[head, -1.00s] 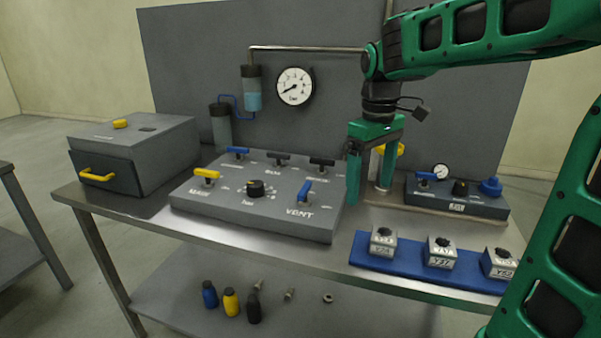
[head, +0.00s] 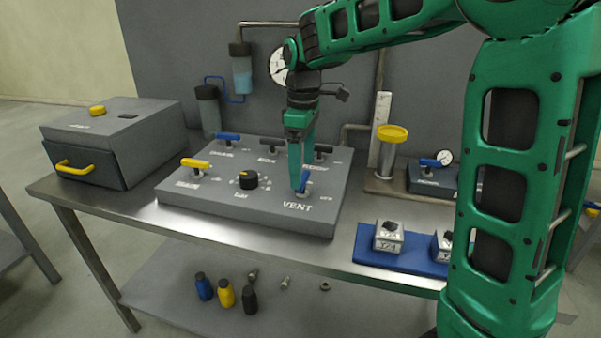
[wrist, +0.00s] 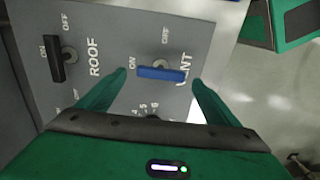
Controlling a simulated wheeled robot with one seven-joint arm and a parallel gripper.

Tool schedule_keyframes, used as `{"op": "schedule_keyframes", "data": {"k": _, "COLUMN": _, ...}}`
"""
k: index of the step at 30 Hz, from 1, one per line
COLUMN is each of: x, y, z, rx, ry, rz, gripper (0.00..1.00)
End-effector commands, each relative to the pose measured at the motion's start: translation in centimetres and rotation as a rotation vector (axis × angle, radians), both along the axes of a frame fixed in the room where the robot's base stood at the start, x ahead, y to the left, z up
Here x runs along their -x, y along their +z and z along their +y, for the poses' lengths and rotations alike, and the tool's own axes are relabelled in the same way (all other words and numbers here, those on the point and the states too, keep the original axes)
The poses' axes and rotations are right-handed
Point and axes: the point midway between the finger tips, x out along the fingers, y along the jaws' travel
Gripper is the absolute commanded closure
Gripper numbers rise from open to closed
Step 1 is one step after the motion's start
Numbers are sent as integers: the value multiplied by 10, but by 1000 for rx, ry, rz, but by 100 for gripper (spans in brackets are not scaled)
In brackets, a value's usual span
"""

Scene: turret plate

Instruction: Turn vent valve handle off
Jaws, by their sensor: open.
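The vent valve handle (head: 304,184) is a blue bar at the front right of the grey panel (head: 225,207), just above the VENT label. In the wrist view the blue handle (wrist: 160,73) lies crosswise, its left end near the ON mark; the OFF mark is farther up. My gripper (head: 298,188) points down over the handle and partly hides it in the head view. In the wrist view my gripper (wrist: 160,80) is open, with one finger past each end of the bar. Contact cannot be told.
A black ROOF handle (wrist: 56,58) stands beside it in the wrist view. The panel also carries a yellow handle (head: 195,163) and a black knob (head: 249,180). A yellow-topped cylinder (head: 388,155) and a blue mat (head: 370,256) with blocks are to the right.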

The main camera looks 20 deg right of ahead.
Motion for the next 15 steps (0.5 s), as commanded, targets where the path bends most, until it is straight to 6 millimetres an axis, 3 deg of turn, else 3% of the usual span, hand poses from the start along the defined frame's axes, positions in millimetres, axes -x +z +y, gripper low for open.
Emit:
{"op": "schedule_keyframes", "data": {"k": 6, "x": 0, "y": -21, "z": 0, "rx": 0, "ry": -1, "rz": 0, "gripper": 15}}
{"op": "schedule_keyframes", "data": {"k": 15, "x": 0, "y": -25, "z": 0, "rx": 0, "ry": -1, "rz": 0, "gripper": 15}}
